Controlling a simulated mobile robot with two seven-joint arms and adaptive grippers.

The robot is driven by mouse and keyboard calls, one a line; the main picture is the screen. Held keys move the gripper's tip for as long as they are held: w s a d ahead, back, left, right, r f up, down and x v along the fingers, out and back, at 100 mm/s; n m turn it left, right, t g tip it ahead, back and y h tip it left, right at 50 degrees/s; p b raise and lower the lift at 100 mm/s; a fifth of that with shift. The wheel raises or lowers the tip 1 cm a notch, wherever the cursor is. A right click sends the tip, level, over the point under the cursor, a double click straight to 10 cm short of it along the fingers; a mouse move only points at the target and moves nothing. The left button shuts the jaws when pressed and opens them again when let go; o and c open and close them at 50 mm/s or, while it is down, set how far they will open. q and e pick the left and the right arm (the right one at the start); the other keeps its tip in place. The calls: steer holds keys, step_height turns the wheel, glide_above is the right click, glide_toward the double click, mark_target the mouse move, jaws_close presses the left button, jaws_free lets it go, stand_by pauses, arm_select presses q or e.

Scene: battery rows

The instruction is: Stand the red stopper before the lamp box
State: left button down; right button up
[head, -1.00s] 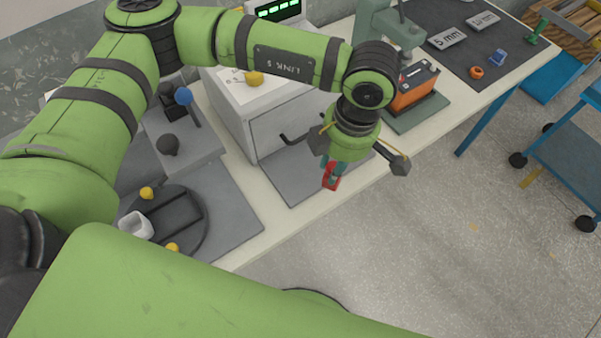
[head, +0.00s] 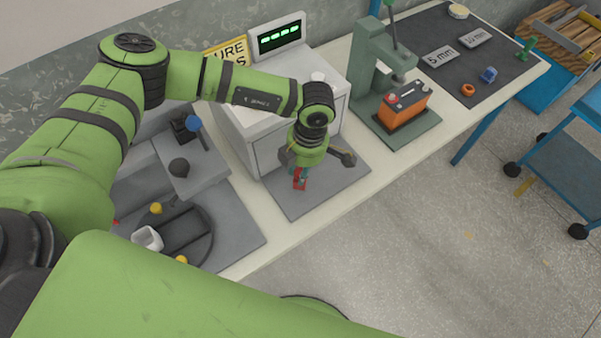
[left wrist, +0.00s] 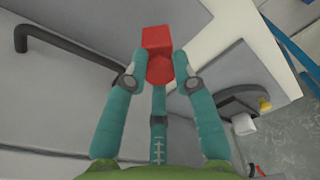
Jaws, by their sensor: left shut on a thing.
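My left gripper (head: 300,174) is shut on the red stopper (head: 299,184). It holds the stopper over the grey mat (head: 335,190) in front of a pale box (head: 268,154), which I take for the lamp box. In the left wrist view the red stopper (left wrist: 158,42) sits between the teal fingertips, its blocky end pointing away from the palm. A black bar handle (left wrist: 75,45) on the grey box face shows at the left there. Whether the stopper touches the mat is unclear. My right gripper is not in view.
A green press (head: 370,75) with an orange battery block (head: 402,108) stands right of the box. A round dark turntable (head: 190,230) with a white cup (head: 148,238) lies left. A lit green display (head: 280,37) stands behind. The mat's right part is clear.

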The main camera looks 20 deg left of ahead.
arm_select(q)
step_height(320, 180, down, 3)
steer(key=shift+f+p, duration=0.15)
steer(key=shift+p, duration=0.65)
steer(key=shift+f, duration=0.35)
steer(key=shift+f, duration=0.15)
steer(key=c, duration=1)
jaws_free()
